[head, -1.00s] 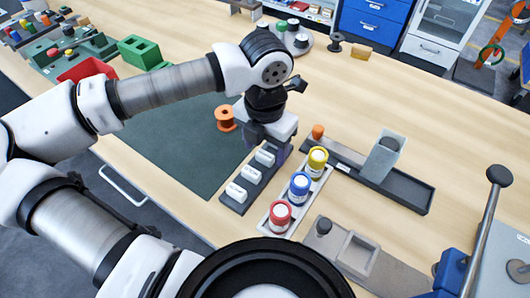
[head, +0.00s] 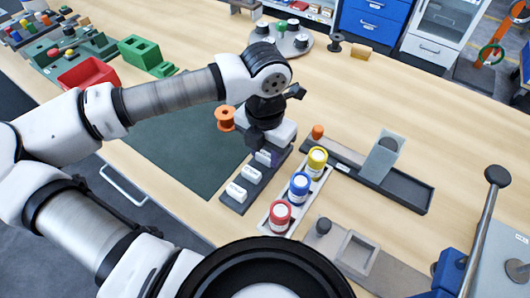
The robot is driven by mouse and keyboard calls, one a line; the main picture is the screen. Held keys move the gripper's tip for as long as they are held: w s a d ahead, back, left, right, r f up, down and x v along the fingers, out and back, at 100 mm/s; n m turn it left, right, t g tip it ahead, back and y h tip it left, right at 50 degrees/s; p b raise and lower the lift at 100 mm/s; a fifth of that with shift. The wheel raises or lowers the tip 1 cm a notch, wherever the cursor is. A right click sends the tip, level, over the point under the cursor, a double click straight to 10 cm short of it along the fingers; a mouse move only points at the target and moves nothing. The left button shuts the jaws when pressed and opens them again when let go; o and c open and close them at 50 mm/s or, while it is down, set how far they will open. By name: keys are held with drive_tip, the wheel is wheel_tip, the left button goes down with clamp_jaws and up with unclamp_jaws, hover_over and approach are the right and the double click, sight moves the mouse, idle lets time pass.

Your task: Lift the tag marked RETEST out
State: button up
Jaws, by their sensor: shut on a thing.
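A dark rack (head: 232,207) holds white tags in a row. Two tags stand clear, the front tag (head: 236,192) and the middle tag (head: 251,175). A third white tag (head: 263,158) at the back is mostly covered by my gripper (head: 262,148). My gripper points down over the back part of the rack and is shut on this third tag. The lettering is too small to read, so I cannot tell which tag says RETEST. I cannot tell whether the held tag still sits in its slot.
A tray with red (head: 280,212), blue (head: 300,184) and yellow (head: 317,158) jars stands close to the right of the rack. An orange spool (head: 225,119) is behind left. A long dark tray (head: 408,194) lies further right. The green mat (head: 170,140) is mostly clear.

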sight(265, 154)
wheel_tip(265, 154, up, 20)
drive_tip(key=b, duration=0.2)
idle(0.6)
